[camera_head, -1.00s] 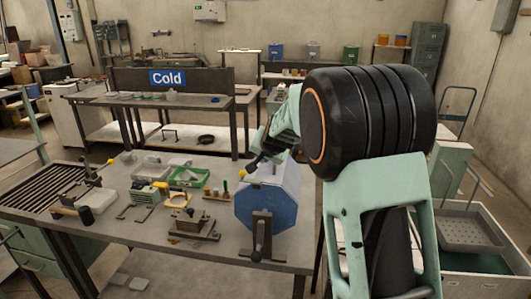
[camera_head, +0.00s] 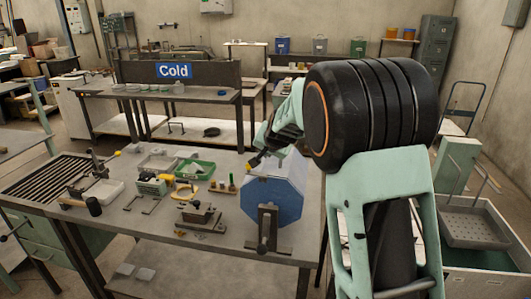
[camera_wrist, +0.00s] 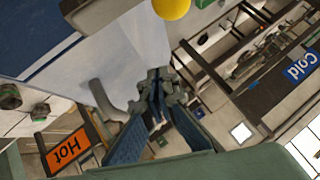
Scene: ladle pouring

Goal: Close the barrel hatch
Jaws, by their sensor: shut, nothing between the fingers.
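The barrel (camera_head: 285,195) is an octagonal drum with a blue front face and pale sides, on the right part of the front table. In the wrist view its pale side (camera_wrist: 125,50) fills the upper left. A yellow ball knob (camera_wrist: 172,8) shows at the top there. My gripper (camera_head: 254,162) is at the upper left of the barrel, close to its top. In the wrist view my gripper (camera_wrist: 157,88) is shut and empty, its fingers beside the pale side. Whether they touch the barrel, and how the hatch stands, I cannot tell.
A dark clamp stand (camera_head: 267,225) stands before the barrel. A green tray (camera_head: 195,170), a metal block (camera_head: 198,214) and small tools lie left of it. A grey curved bar (camera_wrist: 104,100) and an orange "Hot" sign (camera_wrist: 68,145) show in the wrist view.

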